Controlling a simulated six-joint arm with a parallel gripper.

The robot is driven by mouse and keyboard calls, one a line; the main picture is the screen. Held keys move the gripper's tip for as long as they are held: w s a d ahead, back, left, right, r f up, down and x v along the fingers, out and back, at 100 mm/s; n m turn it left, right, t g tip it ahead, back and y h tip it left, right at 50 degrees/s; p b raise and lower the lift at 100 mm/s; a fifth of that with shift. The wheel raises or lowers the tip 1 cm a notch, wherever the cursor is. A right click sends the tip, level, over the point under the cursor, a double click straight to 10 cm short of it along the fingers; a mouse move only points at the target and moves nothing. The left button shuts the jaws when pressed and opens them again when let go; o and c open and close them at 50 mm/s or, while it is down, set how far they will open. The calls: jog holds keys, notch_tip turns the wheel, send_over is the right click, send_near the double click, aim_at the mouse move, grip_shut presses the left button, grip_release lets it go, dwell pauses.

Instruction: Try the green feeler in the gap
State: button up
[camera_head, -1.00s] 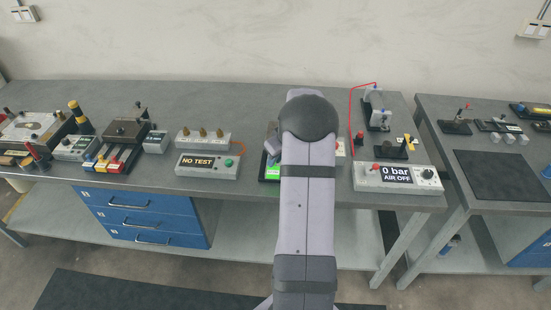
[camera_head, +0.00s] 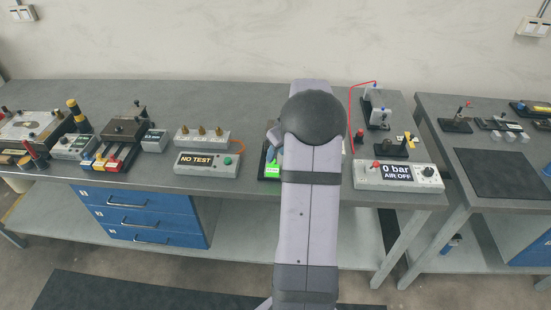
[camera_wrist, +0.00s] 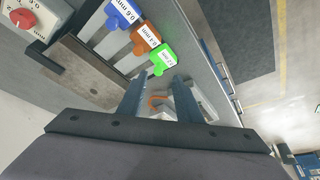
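In the wrist view the green feeler (camera_wrist: 162,57) lies in a row beside an orange-handled feeler (camera_wrist: 144,36) and a blue-handled one (camera_wrist: 123,13), with white labels on their handles. My gripper (camera_wrist: 160,82) is open, its two dark fingers apart just below the green handle in the picture. Nothing is clearly held. An orange hook-shaped piece shows between and beyond the fingers; I cannot tell what it is. The gap cannot be made out. In the head view my arm hides my gripper and most of this spot.
A grey box with a red knob (camera_wrist: 28,20) and a brown block (camera_wrist: 85,72) flank the feelers in the wrist view. In the head view a NO TEST box (camera_head: 207,164) stands left of my arm and an air box (camera_head: 398,177) right of it.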

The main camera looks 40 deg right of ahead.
jog(key=shift+b+v, duration=0.4)
jog(key=shift+v, duration=1.3)
jog(key=s+a+f+m+g+y, duration=0.1)
jog(key=s+a+f+m+g, duration=0.1)
jog(key=s+a+f+m, duration=0.4)
jog(key=s+a+f+m+g, duration=0.2)
jog(key=s+a+f+m, duration=0.1)
jog(key=s, duration=0.5)
jog(key=s+a+n+g, duration=0.2)
jog(key=s+a+n, duration=0.45)
jog(key=a, duration=0.95)
jog(key=a+r+n+t+h, duration=0.1)
jog(key=a+r+n, duration=0.1)
jog(key=a+r, duration=0.2)
jog(key=a, duration=0.3)
jog(key=shift+w+a+t, duration=0.2)
jog(key=shift+w+t, duration=0.1)
jog(key=shift+w, duration=0.05)
jog(key=shift+n, duration=0.25)
